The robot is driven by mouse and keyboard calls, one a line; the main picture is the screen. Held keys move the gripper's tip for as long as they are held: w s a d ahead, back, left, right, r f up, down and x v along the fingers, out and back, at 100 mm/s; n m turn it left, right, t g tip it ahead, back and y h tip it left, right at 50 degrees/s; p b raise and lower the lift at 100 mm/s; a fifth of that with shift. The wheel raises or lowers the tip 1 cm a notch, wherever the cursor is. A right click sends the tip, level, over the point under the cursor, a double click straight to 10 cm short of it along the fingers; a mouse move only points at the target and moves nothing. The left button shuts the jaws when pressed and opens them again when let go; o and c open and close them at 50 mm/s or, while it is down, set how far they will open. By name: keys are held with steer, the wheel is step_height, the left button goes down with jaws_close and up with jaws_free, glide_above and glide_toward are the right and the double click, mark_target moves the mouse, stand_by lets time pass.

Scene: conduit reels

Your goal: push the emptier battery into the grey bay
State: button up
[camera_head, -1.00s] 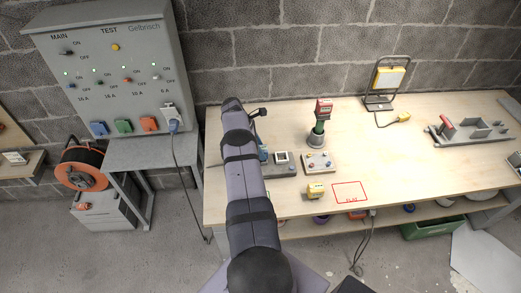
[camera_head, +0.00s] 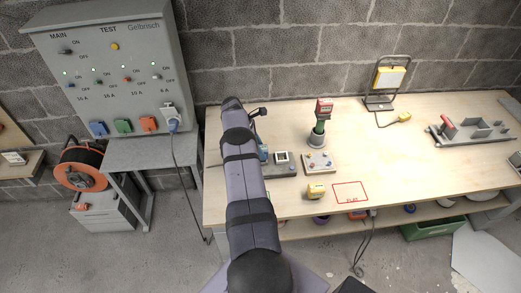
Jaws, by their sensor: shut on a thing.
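My arm rises through the middle of the view, and its end is over the left part of the workbench. My gripper is hidden behind my own arm, so its jaws and anything in them do not show. A dark grey unit (camera_head: 286,171) with a white-framed square on it lies just right of the arm, its left part covered. A small blue part (camera_head: 263,152) shows at the arm's right edge beside that unit. I cannot tell whether it is a battery or which bay is the grey one. No battery charge can be read.
On the workbench (camera_head: 420,170) are a small panel with knobs (camera_head: 319,162), a red and green tool in a grey cup (camera_head: 317,139), a yellow block (camera_head: 316,191), a red outlined square (camera_head: 350,192), a work lamp (camera_head: 389,77) and a grey fixture (camera_head: 472,131). The right front is clear.

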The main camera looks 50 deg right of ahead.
steer(key=shift+f+b, duration=0.5)
steer(key=shift+b, duration=0.2)
steer(key=o, duration=1.1)
steer(key=shift+r, duration=0.1)
steer(key=shift+b+v, duration=1.55)
steer(key=shift+v, duration=2.1)
